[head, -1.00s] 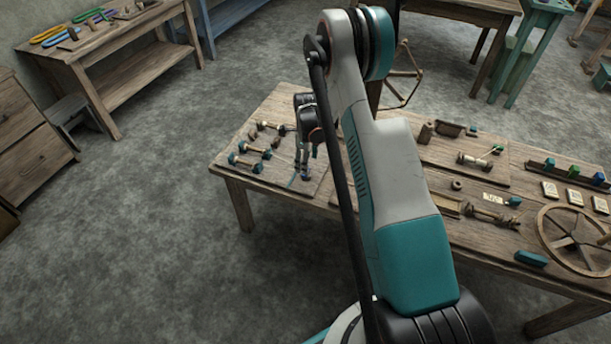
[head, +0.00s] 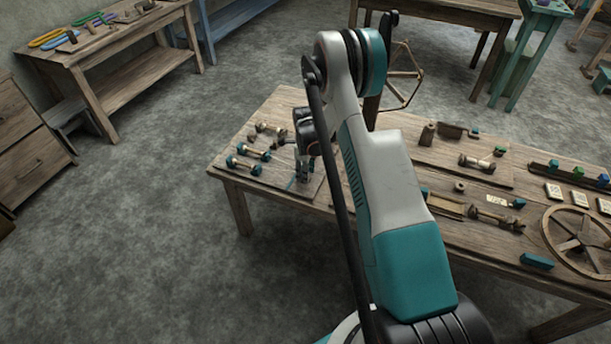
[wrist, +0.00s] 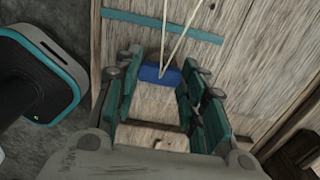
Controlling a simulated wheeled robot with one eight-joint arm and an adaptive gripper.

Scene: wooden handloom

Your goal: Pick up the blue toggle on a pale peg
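The blue toggle (wrist: 160,74) shows in the wrist view as a short blue bar with pale cords running up from it. It lies between the fingertips of my gripper (wrist: 162,70). The teal-padded fingers stand apart on either side of it, with a small gap visible. I cannot clearly make out the pale peg. In the head view my gripper (head: 303,176) is low over the left part of the wooden table, and the toggle cannot be made out there.
A teal strip (wrist: 160,26) lies on the board beyond the toggle. Several teal-ended spools (head: 255,151) lie left of my gripper on the table (head: 268,117). A wheel (head: 580,240) and small blocks are at the right.

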